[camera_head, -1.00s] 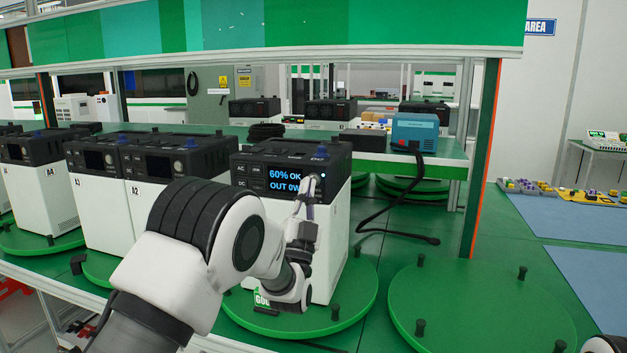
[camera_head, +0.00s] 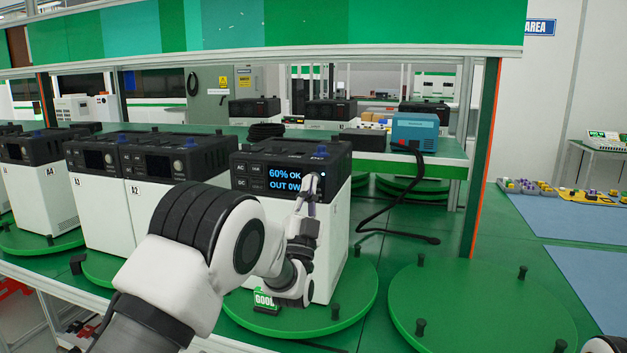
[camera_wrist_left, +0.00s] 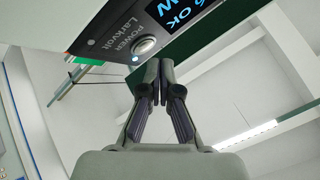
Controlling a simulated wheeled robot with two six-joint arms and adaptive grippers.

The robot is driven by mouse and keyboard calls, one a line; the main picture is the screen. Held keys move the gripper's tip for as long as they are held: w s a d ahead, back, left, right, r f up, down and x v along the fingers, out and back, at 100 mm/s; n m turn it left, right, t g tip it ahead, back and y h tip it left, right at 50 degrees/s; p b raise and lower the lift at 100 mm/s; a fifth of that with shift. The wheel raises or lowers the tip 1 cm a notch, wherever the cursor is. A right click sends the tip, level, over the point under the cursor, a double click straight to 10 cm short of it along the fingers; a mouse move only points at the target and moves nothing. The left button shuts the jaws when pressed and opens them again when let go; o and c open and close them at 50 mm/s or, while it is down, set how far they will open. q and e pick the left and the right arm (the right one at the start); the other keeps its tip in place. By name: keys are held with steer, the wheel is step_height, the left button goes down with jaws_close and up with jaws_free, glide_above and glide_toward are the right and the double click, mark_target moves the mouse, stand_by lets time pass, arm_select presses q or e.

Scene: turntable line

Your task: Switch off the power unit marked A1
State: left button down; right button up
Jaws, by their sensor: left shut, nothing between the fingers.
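A power unit with a black top and white body (camera_head: 335,245) stands on a green turntable, its display (camera_head: 285,180) lit with "60% OK" and "OUT 0W". Its marking is hidden behind my arm; the units to its left read A2, A3 and A4. My left gripper (camera_head: 314,178) is shut and empty in front of the panel, just right of the display. In the left wrist view the shut fingertips (camera_wrist_left: 156,65) are close to the round silver button (camera_wrist_left: 145,47) marked POWER, with a small blue light lit beside it. I cannot tell whether they touch it.
Unit A2 (camera_head: 165,215) stands close on the left. A green "GOOD" sign (camera_head: 264,301) stands on the turntable by my wrist. An empty green turntable (camera_head: 480,310) with black pegs is at the right. A black cable (camera_head: 375,215) lies on the bench behind it.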

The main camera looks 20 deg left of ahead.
arm_select(q)
steer(key=shift+w, duration=0.1)
stand_by(0.5)
steer(key=shift+w+b, duration=0.35)
steer(key=shift+w, duration=0.3)
stand_by(0.4)
stand_by(0.4)
steer(key=shift+s+b, duration=0.5)
steer(key=shift+s, duration=0.3)
